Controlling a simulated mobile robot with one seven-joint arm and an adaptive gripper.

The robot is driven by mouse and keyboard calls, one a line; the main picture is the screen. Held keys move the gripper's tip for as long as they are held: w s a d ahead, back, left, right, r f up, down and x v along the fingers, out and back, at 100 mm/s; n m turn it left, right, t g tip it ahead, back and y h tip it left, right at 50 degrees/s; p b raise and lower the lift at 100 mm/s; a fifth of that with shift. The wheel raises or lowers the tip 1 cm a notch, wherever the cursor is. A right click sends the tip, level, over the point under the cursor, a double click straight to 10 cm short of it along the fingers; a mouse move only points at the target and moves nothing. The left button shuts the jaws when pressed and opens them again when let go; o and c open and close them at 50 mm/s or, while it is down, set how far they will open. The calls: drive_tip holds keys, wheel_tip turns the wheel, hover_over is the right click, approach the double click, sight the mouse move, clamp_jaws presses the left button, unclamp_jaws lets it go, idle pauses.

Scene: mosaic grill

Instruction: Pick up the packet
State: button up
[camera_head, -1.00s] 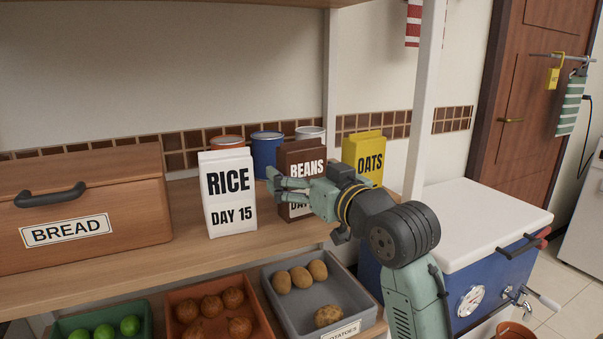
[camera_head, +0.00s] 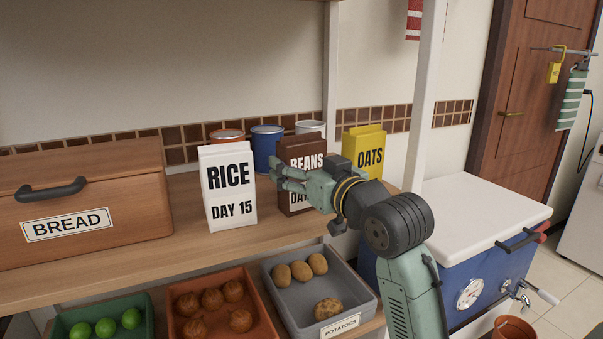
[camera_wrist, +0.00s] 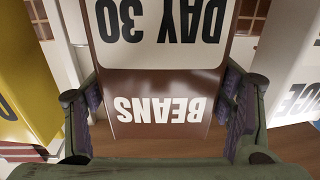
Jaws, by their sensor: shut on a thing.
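The brown BEANS packet (camera_head: 294,154) stands upright on the wooden shelf, with a white label that reads DAY 30 in the wrist view. My gripper (camera_head: 281,177) is in front of it in the head view and covers part of its label. In the wrist view my gripper (camera_wrist: 164,105) has one finger at each side of the BEANS packet (camera_wrist: 150,88), with the pads against its sides. It is shut on the packet.
A white RICE packet (camera_head: 228,190) stands to the left and a yellow OATS packet (camera_head: 371,154) to the right. Cans, including a blue one (camera_head: 266,146), stand behind. A bread box (camera_head: 100,190) fills the left. A white post (camera_head: 424,90) rises on the right.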

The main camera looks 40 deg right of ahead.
drive_tip(key=c, duration=0.6)
drive_tip(key=shift+c, duration=0.2)
